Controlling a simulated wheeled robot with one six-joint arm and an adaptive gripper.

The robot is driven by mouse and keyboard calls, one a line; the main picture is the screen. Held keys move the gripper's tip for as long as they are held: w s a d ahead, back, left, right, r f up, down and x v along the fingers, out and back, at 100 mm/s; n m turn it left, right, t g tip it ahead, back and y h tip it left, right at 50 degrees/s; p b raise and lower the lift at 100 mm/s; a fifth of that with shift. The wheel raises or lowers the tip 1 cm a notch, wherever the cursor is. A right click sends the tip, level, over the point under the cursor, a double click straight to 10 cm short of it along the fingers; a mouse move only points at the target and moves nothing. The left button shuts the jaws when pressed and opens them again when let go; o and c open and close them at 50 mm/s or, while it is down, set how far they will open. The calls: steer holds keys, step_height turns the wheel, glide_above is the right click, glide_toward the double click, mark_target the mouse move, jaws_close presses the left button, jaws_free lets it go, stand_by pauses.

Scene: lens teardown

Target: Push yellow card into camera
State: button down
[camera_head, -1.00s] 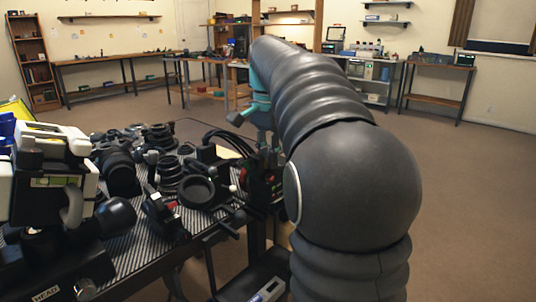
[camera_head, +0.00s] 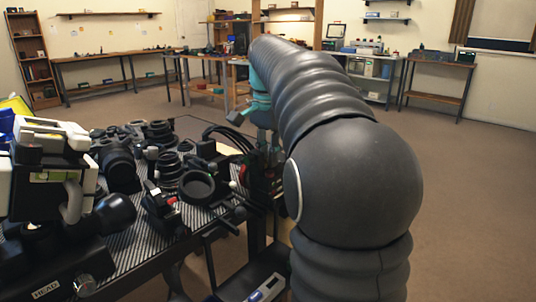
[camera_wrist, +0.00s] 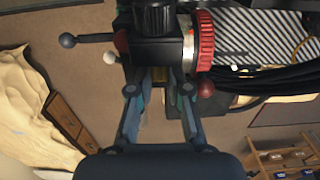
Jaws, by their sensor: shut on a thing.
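In the wrist view, my gripper (camera_wrist: 160,88) has its two fingers converging on a small yellow piece, apparently the yellow card (camera_wrist: 160,75). The card is mostly hidden between the fingertips and beneath the camera (camera_wrist: 158,48). The camera is a dark block with a red ring (camera_wrist: 205,40) on its right and a rod with a dark ball on its left. The fingertips are right at the camera's near edge; I cannot tell how far the card is inside.
A striped-top table (camera_head: 133,251) holds several black lenses and camera parts, including a black ring (camera_head: 196,186). A white and black device (camera_head: 50,150) stands at left. Black cables (camera_wrist: 282,82) run right of the camera. Open floor (camera_head: 470,200) lies to the right.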

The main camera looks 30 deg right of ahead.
steer(key=shift+f, duration=0.45)
stand_by(0.4)
steer(key=c, duration=1)
jaws_free()
steer(key=shift+r, duration=0.1)
steer(key=shift+r+p, duration=0.65)
steer(key=shift+r, duration=1.15)
steer(key=shift+f+b, duration=0.2)
steer(key=shift+b, duration=0.6)
